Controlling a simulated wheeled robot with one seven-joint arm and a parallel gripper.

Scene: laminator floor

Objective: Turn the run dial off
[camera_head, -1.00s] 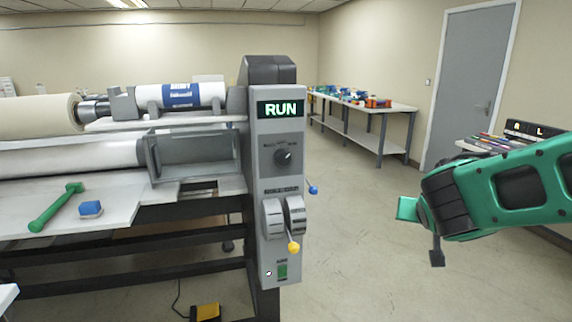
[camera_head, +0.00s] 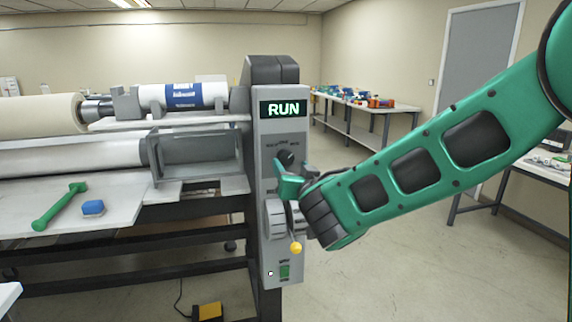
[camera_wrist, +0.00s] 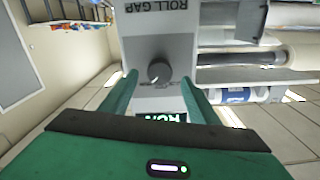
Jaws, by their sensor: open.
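The run dial (camera_head: 285,157) is a round black knob on the grey control panel (camera_head: 268,238), below a screen (camera_head: 283,108) lit with "RUN". My gripper (camera_head: 292,175) is in front of the panel, just below the dial in the head view, and covers part of the panel. In the wrist view the dial (camera_wrist: 159,72) shows between and beyond the two green fingers of my open gripper (camera_wrist: 160,88). The fingers stand either side of it; I cannot tell whether they touch the panel. The dial's small markings are too blurred to read.
Below the dial are grey roll-gap wheels (camera_head: 276,218) and a yellow-knobbed lever (camera_head: 295,248), close to my wrist. A green switch (camera_head: 285,271) sits lower. A green hand tool (camera_head: 60,205) and a blue block (camera_head: 93,207) lie on the left table.

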